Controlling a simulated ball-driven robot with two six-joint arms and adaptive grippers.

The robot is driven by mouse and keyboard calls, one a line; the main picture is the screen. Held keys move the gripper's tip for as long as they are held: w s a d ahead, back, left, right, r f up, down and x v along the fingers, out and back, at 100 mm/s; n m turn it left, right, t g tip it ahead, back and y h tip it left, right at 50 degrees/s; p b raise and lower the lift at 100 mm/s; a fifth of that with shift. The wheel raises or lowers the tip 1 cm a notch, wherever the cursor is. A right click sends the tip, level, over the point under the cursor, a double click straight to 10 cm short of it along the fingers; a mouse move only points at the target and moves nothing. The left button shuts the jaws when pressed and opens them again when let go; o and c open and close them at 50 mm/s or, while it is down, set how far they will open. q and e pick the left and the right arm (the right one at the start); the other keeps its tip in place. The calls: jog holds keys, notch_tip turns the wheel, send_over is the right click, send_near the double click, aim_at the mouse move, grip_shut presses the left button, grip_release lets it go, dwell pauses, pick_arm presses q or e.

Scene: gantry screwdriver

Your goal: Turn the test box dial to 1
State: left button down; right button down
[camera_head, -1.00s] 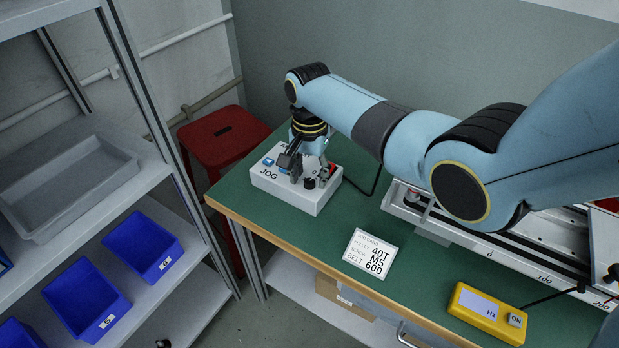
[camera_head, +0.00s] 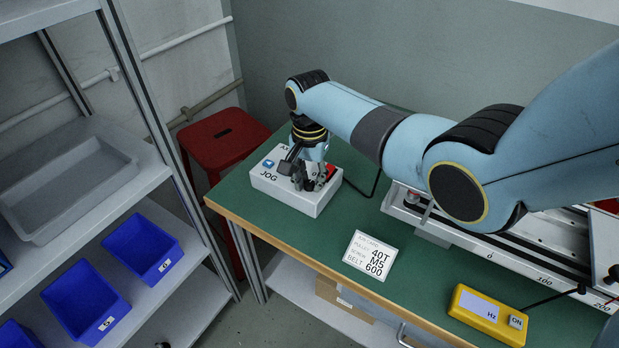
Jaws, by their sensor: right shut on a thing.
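The test box (camera_head: 292,198) is a white box marked JOG at the back left of the green table. It has a blue button (camera_head: 268,163) and a red switch (camera_head: 331,170) on top. My right gripper (camera_head: 308,184) reaches down onto the box top and is shut on the black dial (camera_head: 310,186). The fingers cover most of the dial, so its pointer and setting cannot be read. My left gripper is not in view.
A job card (camera_head: 370,255) lies on the table, and a yellow Hz meter (camera_head: 487,314) is at the front right. A rail (camera_head: 480,244) runs along the right. A red stool (camera_head: 222,138) and a shelf with blue bins (camera_head: 87,300) stand left.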

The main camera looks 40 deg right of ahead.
jog(key=shift+r+n+p, duration=0.15)
jog(key=shift+n+p, duration=0.4)
jog(key=shift+n, duration=0.35)
jog(key=n+p, duration=0.1)
jog(key=n, duration=0.2)
jog(key=shift+p, duration=0.3)
jog(key=n+p, duration=0.1)
jog(key=n, duration=0.2)
jog(key=shift+n, duration=0.4)
jog(key=shift+w+n+p, duration=0.1)
jog(key=shift+n+p, duration=0.2)
jog(key=shift+n, duration=1.3)
jog(key=c, duration=1.1)
grip_release()
